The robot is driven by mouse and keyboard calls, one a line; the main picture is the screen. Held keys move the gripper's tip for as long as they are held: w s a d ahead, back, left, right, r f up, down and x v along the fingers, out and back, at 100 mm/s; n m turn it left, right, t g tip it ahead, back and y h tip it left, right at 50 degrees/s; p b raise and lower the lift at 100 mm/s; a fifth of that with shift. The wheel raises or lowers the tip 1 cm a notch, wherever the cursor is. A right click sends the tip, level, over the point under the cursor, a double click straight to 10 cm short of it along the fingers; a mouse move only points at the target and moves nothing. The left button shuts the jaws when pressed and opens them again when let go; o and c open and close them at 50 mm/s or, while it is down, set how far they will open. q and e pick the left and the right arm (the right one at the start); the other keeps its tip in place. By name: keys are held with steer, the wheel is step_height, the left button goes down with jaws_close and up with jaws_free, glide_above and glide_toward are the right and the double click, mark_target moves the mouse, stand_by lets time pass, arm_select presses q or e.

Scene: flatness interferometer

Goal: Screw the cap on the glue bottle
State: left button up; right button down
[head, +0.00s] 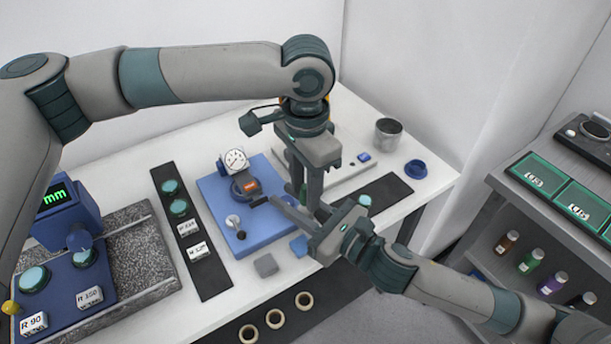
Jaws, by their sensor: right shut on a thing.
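My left gripper (304,178) points down over the table, just right of the blue fixture. Its fingers are close to the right gripper, and the gap between them is partly hidden. My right gripper (292,204) reaches in from the lower right with its fingers pointing left, below and beside the left one. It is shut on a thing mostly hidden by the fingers. A small dark green piece (303,194) shows between the two grippers; I cannot tell whether it is the glue bottle. I cannot make out the cap.
A blue fixture (215,200) with a dial gauge (234,161) stands left of the grippers. A metal cup (388,133) and a blue round dish (415,168) are at the back right. Several small capped bottles (529,260) stand on the right shelf. Rings (275,318) lie in front.

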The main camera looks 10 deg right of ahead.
arm_select(q)
steer(key=shift+f, duration=0.1)
steer(key=shift+c, duration=0.4)
jaws_close()
steer(key=shift+m, duration=1)
steer(key=shift+o, duration=0.4)
jaws_free()
steer(key=shift+r, duration=2.25)
